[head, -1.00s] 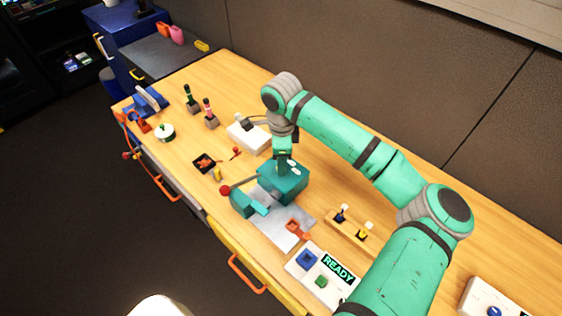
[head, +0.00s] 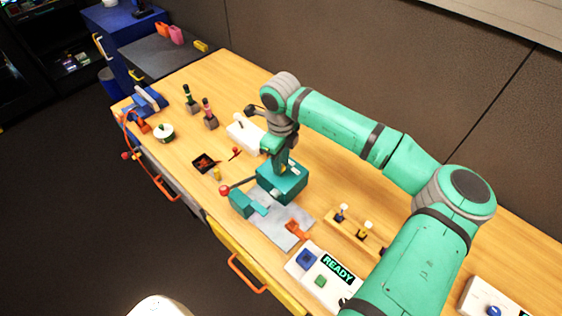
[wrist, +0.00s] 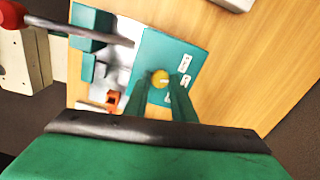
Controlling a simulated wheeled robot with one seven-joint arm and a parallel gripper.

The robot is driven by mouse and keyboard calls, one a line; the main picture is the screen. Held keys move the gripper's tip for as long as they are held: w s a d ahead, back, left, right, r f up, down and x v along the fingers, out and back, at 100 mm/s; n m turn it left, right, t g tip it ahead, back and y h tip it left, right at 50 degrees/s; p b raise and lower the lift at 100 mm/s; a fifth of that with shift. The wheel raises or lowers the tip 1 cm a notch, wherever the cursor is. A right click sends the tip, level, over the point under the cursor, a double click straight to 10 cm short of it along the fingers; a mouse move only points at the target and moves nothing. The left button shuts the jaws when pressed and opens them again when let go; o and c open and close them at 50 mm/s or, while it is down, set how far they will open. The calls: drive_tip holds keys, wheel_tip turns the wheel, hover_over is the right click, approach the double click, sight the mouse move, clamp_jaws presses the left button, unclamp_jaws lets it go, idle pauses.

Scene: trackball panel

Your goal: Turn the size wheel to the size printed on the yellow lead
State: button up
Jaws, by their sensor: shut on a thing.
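The teal press (head: 284,183) stands on a grey plate (head: 291,226) in the middle of the bench. In the wrist view, a small yellow round knob, which looks like the size wheel (wrist: 160,77), sits on top of the teal press with white labels (wrist: 184,63) beside it. My gripper (wrist: 161,86) is shut on this wheel from above; in the head view my gripper (head: 283,165) hides it. The yellow lead (head: 364,232) stands in a wooden rack with a white tag, beside a blue lead (head: 341,212). The print is too small to read.
A lever with a red ball (head: 224,190) sticks out left of the press. A white panel with a READY display (head: 338,269) lies at the front right. A white box (head: 243,136) and a dark tray (head: 205,163) are on the left.

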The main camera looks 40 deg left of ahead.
drive_tip(key=m, duration=0.6)
drive_tip(key=shift+m, duration=0.3)
drive_tip(key=m, duration=0.3)
drive_tip(key=shift+m, duration=1.7)
drive_tip(key=o, duration=1.1)
drive_tip(key=shift+c, duration=0.2)
drive_tip(key=shift+r, duration=0.1)
wheel_tip(320, 180, up, 11)
